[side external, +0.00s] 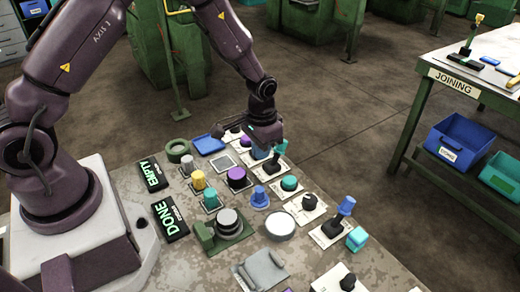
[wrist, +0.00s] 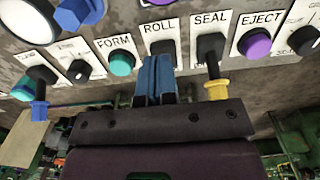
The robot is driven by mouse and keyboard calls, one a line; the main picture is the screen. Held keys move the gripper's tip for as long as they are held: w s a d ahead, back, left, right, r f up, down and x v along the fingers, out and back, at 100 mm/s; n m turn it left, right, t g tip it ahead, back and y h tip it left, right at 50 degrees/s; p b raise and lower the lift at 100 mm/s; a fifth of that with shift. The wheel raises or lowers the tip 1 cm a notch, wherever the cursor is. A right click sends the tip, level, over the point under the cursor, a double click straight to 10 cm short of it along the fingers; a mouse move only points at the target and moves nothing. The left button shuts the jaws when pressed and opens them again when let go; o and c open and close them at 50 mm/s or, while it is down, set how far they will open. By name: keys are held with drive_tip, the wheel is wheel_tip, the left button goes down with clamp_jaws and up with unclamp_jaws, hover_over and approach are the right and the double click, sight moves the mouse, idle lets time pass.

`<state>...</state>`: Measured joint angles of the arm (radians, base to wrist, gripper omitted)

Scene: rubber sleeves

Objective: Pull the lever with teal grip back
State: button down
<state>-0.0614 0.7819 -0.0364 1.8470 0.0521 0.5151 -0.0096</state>
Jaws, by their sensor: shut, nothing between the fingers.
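The lever with the teal grip (side external: 281,146) stands on a white plate at the far edge of the panel, its grip tilted up and away from the panel. In the wrist view the dark lever base (wrist: 162,47) under the label ROLL shows, but its grip is hidden behind my fingers. My gripper (side external: 268,146) is right beside the teal grip; I cannot tell whether they touch. In the wrist view my gripper (wrist: 155,76) has its two blue fingers together, with nothing between them.
A yellow-grip lever (wrist: 215,85) under SEAL is close on the right. A teal button (wrist: 121,63) under FORM and a purple button (wrist: 256,43) under EJECT flank them. A blue-grip lever (side external: 346,205) stands farther along. Open floor lies beyond the panel edge.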

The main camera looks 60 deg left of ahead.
drive_tip(key=shift+r, duration=0.1)
wheel_tip(320, 180, up, 8)
idle(1.0)
drive_tip(key=s+d+r+t, duration=0.1)
drive_tip(key=s+r+t, duration=0.4)
drive_tip(key=s+r, duration=1.5)
drive_tip(key=shift+s+d+r+t, duration=0.15)
drive_tip(key=shift+s+r+t, duration=0.05)
drive_tip(key=shift+s+t, duration=0.1)
